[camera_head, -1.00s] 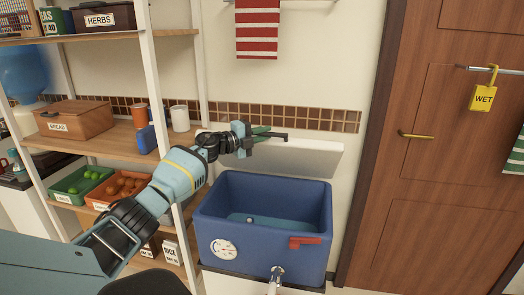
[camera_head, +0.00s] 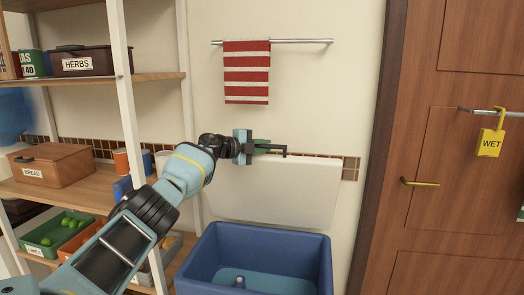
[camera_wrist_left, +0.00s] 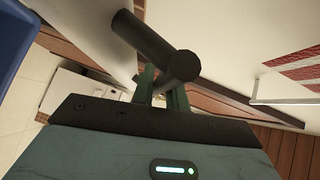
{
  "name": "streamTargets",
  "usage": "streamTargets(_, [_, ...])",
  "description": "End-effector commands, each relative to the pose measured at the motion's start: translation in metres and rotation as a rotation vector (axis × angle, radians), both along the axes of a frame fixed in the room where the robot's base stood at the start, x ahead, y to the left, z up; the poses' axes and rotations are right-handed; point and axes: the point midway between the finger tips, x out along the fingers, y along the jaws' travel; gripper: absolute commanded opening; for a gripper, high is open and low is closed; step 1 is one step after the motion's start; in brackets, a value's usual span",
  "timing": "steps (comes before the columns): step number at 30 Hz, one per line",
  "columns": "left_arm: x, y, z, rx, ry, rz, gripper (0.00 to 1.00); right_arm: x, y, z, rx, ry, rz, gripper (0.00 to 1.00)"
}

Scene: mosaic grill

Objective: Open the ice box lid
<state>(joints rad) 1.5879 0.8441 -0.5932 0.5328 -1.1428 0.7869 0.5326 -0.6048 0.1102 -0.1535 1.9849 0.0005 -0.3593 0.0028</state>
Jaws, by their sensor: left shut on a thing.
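The blue ice box (camera_head: 207,262) stands at the bottom middle of the head view, open at the top, with a bluish inside. Its white lid (camera_head: 285,192) is raised at the back of the box and stands nearly upright by the wall. My left gripper (camera_head: 264,147) is at the lid's top edge, shut on the dark lid handle (camera_head: 284,153). In the left wrist view the green fingers (camera_wrist_left: 162,92) close on the handle's stem, below the thick dark bar (camera_wrist_left: 150,42). The right gripper is not in view.
A shelf unit (camera_head: 122,90) with a bread box (camera_head: 55,165) and bins stands at the left. A striped towel (camera_head: 246,75) hangs on a rail (camera_head: 310,41) above the lid. A wooden door (camera_head: 450,200) is at the right.

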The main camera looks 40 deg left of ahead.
Motion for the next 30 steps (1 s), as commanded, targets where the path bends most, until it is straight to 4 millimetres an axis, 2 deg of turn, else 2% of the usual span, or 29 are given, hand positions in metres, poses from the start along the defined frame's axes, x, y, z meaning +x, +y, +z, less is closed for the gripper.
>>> streamTargets(18, [0.0015, -0.0001, 0.0017, 0.0, 0.001, 0.0, 0.0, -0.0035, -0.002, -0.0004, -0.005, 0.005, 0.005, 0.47])
streamTargets(19, [0.0015, -0.0001, 0.0017, 0.0, 0.001, 0.0, 0.16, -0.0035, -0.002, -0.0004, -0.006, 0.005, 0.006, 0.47])
streamTargets(24, [0.0014, -0.0001, 0.0015, 0.0, 0.001, 0.0, 0.36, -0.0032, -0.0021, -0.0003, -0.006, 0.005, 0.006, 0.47])
streamTargets(30, [0.0011, 0.0001, 0.0011, 0.0, 0.002, 0.0, 0.36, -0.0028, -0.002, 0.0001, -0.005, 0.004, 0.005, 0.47])
